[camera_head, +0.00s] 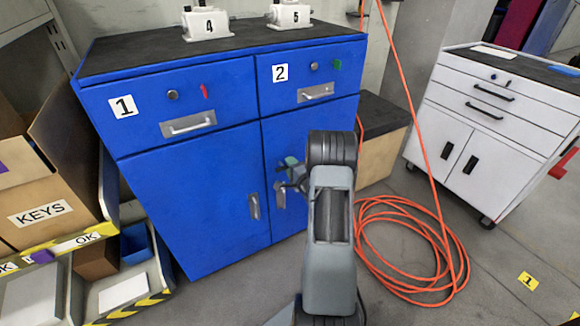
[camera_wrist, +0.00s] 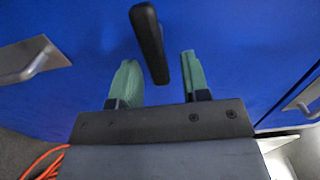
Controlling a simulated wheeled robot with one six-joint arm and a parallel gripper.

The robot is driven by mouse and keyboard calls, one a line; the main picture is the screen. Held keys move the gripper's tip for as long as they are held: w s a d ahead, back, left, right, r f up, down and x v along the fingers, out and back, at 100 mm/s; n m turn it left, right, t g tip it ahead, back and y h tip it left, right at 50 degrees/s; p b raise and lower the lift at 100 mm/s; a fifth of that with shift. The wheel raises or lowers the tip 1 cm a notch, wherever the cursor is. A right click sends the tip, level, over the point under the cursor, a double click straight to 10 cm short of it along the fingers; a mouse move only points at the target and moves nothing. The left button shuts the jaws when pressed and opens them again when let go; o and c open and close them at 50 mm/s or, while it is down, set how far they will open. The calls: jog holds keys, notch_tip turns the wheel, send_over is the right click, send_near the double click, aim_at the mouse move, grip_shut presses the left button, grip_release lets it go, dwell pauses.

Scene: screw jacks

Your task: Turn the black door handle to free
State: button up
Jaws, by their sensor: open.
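The black door handle (camera_wrist: 150,42) is a dark bar on the blue door face in the wrist view. It runs slightly tilted from the top of the picture down to between my fingers. My gripper (camera_wrist: 160,68) is open, with one green finger on each side of the handle's lower end and a visible gap to both. In the head view my gripper (camera_head: 291,165) is at the right door of the blue cabinet (camera_head: 185,195), beside a metal pull (camera_head: 280,196). My arm hides part of that door, and I cannot make out the black handle there.
An orange hose (camera_head: 405,245) lies coiled on the floor at the right. A box with a dark top (camera_head: 383,160) stands beside the blue cabinet. A white tool cart (camera_head: 490,120) is farther right. Shelving with a KEYS carton (camera_head: 40,212) is at the left.

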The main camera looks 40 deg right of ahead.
jog(key=s+a+p, duration=0.1)
jog(key=s+p, duration=0.1)
jog(key=s, duration=1.1)
jog(key=shift+s+a, duration=0.15)
jog(key=shift+a, duration=0.25)
